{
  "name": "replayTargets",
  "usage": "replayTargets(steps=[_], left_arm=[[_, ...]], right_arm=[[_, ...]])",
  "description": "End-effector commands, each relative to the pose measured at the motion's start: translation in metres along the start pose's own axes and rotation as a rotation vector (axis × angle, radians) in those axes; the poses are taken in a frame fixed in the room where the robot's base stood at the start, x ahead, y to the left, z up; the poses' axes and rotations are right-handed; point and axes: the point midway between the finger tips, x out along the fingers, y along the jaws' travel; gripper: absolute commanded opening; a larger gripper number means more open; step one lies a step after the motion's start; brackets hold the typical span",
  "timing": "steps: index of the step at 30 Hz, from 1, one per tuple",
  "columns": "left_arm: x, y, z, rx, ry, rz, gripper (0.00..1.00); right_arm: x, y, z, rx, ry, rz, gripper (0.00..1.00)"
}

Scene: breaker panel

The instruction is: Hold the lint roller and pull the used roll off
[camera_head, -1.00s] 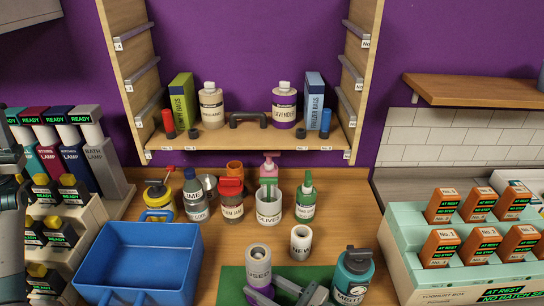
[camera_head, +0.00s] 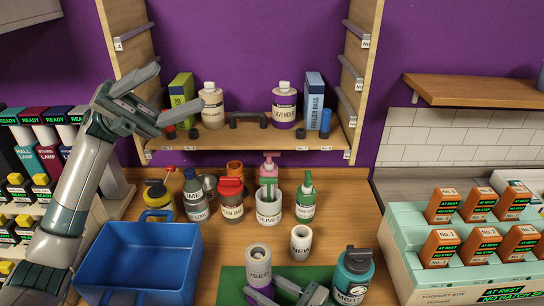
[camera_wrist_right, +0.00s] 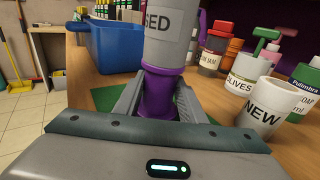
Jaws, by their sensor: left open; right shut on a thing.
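The lint roller stands upright on the green mat (camera_head: 230,285). Its used roll (camera_head: 258,262) is a grey cylinder marked USED on top, and its purple handle (camera_wrist_right: 158,95) shows below the roll in the right wrist view. My right gripper (camera_head: 288,292) is shut on the purple handle, with one finger on each side. The new roll (camera_head: 301,242), a white hollow cylinder marked NEW, stands on the wood just behind the mat. My left gripper (camera_head: 160,97) is open and empty, raised at the upper left in front of the shelf, well above and left of the roller.
A blue bin (camera_head: 140,262) stands left of the mat. A teal bottle (camera_head: 353,278) is close on the right. Several jars and bottles, including the olives jar (camera_head: 269,208), stand behind. A mint yoghurt box (camera_head: 440,275) is at the right.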

Motion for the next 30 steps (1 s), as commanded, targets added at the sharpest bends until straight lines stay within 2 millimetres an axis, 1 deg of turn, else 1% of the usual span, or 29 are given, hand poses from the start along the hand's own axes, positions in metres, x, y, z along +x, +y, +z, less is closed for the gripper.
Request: replayTargets(steps=[1, 6, 8, 12, 15, 19, 22, 24, 27, 30], left_arm=[[0.017, 0.012, -0.005, 0.003, 0.053, 0.043, 0.62], [0.063, 0.059, -0.029, 0.016, 0.228, 0.201, 0.62], [0.077, 0.076, -0.04, 0.023, 0.298, 0.261, 0.62], [0.102, 0.119, -0.068, 0.05, 0.474, 0.414, 0.62], [0.111, 0.151, -0.091, 0.077, 0.613, 0.536, 0.62], [0.111, 0.189, -0.117, 0.12, 0.796, 0.695, 0.62], [0.102, 0.213, -0.135, 0.159, 0.936, 0.816, 0.62], [0.092, 0.228, -0.144, 0.188, 1.034, 0.9, 0.62], [0.074, 0.246, -0.154, 0.233, 1.171, 1.019, 0.62], [0.054, 0.258, -0.158, 0.277, 1.295, 1.128, 0.62]], right_arm=[[0.0, 0.0, 0.0, 0.0, 0.0, 0.0, 0.1], [0.0, 0.0, 0.0, 0.0, 0.001, 0.0, 0.1], [0.0, 0.0, 0.0, 0.0, 0.001, 0.0, 0.1], [0.0, 0.0, 0.0, 0.0, 0.001, 0.0, 0.1], [0.0, 0.0, 0.0, 0.0, 0.001, 0.0, 0.1], [0.0, 0.0, 0.0, 0.0, 0.001, 0.0, 0.1], [0.0, 0.0, 0.0, 0.0, 0.001, 0.0, 0.1], [0.0, 0.0, 0.0, 0.0, 0.001, 0.0, 0.1], [0.0, 0.0, 0.0, 0.0, 0.001, 0.0, 0.1], [0.0, 0.0, 0.0, 0.0, 0.001, 0.0, 0.1]])
